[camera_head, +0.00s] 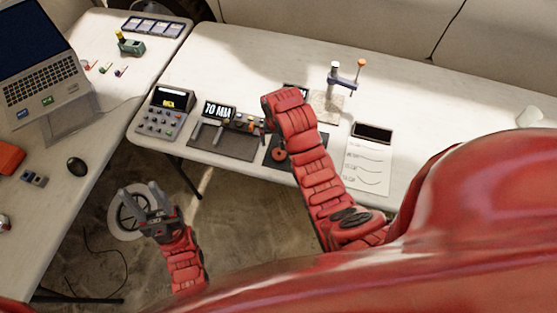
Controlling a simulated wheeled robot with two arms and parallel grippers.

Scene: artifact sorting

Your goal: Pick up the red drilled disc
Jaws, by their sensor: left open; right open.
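The red drilled disc (278,154) appears as a small red round piece on a dark mat (312,159), just left of my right forearm. Its hole is too small to make out clearly. My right arm reaches over the table and bends at the wrist. My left gripper (142,190) is open and empty, over the floor between the tables, far from the disc.
A grey console (166,117) with small parts stands left of the mats. A white sheet with a dark screen (371,134) lies right of my arm. A stand with a blue clamp (343,81) is behind.

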